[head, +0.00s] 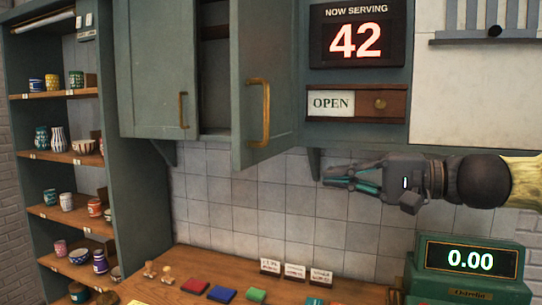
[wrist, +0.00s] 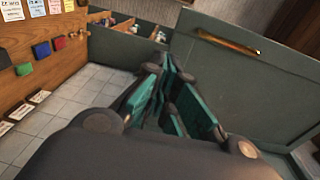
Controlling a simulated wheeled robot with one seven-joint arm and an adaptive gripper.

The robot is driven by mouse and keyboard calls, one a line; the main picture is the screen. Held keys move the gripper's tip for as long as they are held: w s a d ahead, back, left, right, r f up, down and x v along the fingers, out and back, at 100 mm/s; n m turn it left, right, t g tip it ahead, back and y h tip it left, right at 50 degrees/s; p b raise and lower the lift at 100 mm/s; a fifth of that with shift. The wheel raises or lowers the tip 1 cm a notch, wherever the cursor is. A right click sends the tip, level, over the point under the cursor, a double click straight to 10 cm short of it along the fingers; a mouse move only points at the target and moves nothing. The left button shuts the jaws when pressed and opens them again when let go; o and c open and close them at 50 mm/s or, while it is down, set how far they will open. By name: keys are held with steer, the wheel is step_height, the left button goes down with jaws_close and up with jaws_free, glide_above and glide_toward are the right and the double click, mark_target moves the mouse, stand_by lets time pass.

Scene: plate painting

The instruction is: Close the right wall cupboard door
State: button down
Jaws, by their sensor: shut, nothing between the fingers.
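The right wall cupboard door (head: 281,75) is grey-green and stands open, swung out toward me. A dark gap (head: 214,80) into the cupboard shows at its left. Its brass handle (head: 265,112) is on the face turned to the right. In the wrist view the door (wrist: 240,95) fills the right side, with the handle (wrist: 228,42) near its top. My gripper (head: 328,177) is shut and empty, pointing left, to the right of the door and a little below its lower edge in the head view. In the wrist view the fingertips (wrist: 172,68) appear beside the door panel; contact cannot be told.
The left cupboard door (head: 157,70) appears shut. A shelf unit (head: 70,155) with pottery stands at the left. An OPEN sign (head: 331,103) and a "42" display (head: 356,40) are above my gripper.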

steer(key=y, duration=0.1)
glide_toward(256, 151)
steer(key=shift+n, duration=0.3)
steer(key=shift+p+x, duration=1.15)
steer(key=shift+x, duration=2.35)
steer(key=shift+w+r, duration=0.15)
steer(key=shift+a+b, duration=0.2)
steer(key=shift+b, duration=0.5)
